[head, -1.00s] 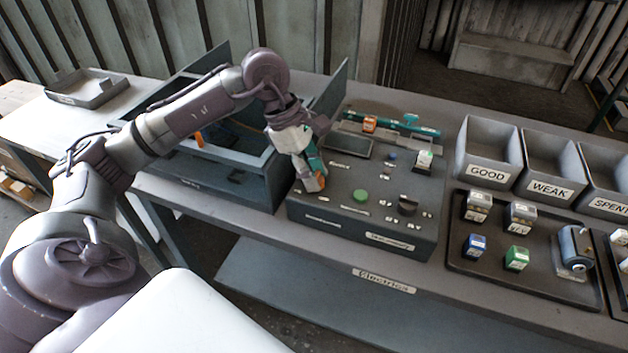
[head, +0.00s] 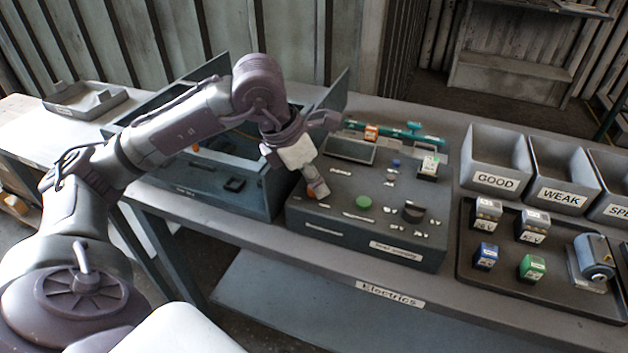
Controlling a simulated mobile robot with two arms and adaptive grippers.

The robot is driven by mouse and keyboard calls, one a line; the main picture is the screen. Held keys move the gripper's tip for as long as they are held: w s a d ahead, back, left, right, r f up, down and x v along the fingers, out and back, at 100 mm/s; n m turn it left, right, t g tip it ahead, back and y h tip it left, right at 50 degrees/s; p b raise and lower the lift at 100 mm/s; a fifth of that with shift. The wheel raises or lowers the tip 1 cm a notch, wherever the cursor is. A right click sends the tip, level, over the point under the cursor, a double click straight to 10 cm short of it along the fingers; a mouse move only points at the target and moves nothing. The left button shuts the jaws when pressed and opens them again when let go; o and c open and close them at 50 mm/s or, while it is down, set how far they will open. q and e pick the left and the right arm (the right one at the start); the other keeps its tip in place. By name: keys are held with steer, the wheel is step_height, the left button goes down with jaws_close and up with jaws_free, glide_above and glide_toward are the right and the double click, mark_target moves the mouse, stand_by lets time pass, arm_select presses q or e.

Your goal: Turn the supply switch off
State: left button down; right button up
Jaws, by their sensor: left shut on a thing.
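The bench supply box (head: 345,238) is a dark grey panel with small labels on the bench. My left gripper (head: 317,190) points down at the left part of its top, its fingers shut. A small orange part (head: 311,191) shows at the fingertips. It appears to be the supply switch, mostly hidden by the fingers, so its position cannot be read. A green round button (head: 363,202) and a dark knob (head: 413,212) sit to the right on the same top. My right gripper is not in view.
An open dark blue housing (head: 240,200) stands close to the left of the box. Bins marked GOOD (head: 495,181) and WEAK (head: 561,195) and a dark tray (head: 500,262) of small blocks lie right. An empty tray (head: 85,99) is far left.

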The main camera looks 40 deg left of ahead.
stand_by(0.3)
arm_select(q)
steer(key=c, duration=0.8)
jaws_free()
steer(key=v, duration=1.2)
